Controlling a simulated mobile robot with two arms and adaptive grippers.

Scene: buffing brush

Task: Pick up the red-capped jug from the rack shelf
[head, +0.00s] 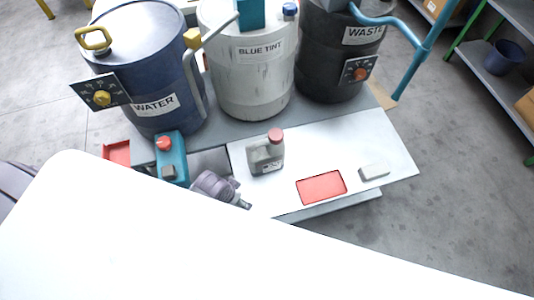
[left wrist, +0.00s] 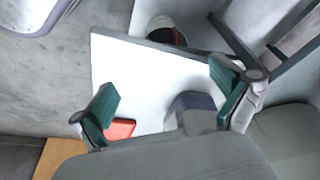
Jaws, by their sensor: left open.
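The red-capped jug (head: 266,155) is a small grey container with a pale label, upright on the white shelf top (head: 330,150) in the head view. My left gripper (left wrist: 168,105) is open in the left wrist view, its two teal-padded fingers spread apart over a white surface (left wrist: 140,75). A grey-purple block-like shape (left wrist: 195,104) shows near the right finger; I cannot tell whether it is the jug. A purple-grey part, seemingly of my left arm, shows just left of the jug in the head view; its fingers are not clear there. My right gripper is not in view.
A blue WATER drum (head: 150,65), a white BLUE TINT drum (head: 245,75) and a dark WASTE drum (head: 335,60) stand behind the shelf. A teal red-capped container (head: 172,160) is at left.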

